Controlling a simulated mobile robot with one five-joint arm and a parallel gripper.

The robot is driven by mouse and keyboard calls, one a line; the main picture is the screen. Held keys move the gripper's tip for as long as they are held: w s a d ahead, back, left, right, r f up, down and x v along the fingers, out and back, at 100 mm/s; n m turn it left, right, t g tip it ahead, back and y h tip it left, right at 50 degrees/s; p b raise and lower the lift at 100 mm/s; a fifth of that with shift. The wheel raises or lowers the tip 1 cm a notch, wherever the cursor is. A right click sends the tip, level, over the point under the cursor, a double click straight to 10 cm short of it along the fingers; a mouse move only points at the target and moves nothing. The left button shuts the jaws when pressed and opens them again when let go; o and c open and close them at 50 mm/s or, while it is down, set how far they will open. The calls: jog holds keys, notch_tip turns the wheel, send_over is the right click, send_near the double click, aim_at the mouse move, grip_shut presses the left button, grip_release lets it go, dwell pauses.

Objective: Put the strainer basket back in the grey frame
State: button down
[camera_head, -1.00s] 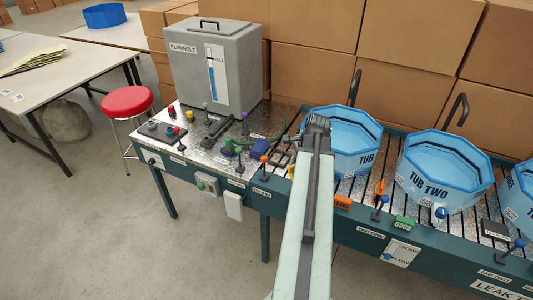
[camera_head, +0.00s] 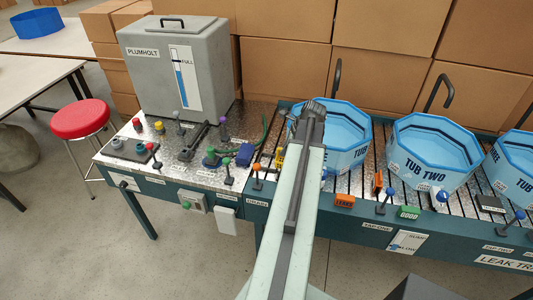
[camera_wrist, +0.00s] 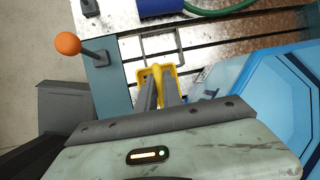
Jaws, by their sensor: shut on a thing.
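The yellow strainer basket (camera_wrist: 156,74) is held between the two dark fingers of my gripper (camera_wrist: 160,90) in the wrist view. A bit of its yellow shows left of my arm in the head view (camera_head: 279,160). The grey frame (camera_wrist: 163,36) is a thin rectangular outline on the metal bench top, just beyond the basket. The basket overlaps the near part of the frame in the picture. I cannot tell its height above the frame, and the frame's near side is hidden by the basket and fingers.
A blue tub (camera_wrist: 270,105) stands close on the right of my gripper. An orange-knobbed lever (camera_wrist: 68,44) sticks up on the left. Tub two (camera_head: 433,155) stands farther right.

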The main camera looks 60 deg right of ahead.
jog(key=w+f+b, duration=0.1)
jog(key=w, duration=0.1)
jog(key=w+f+b, duration=0.2)
jog(key=w, duration=0.1)
jog(key=w+f+b, duration=0.1)
jog(key=w, duration=0.2)
jog(key=shift+d+f, duration=0.3)
jog(key=shift+d, duration=0.05)
jog(key=shift+s+r, duration=0.1)
jog(key=shift+r, duration=0.1)
jog(key=shift+f, duration=0.1)
jog(key=c, duration=1.5)
grip_release()
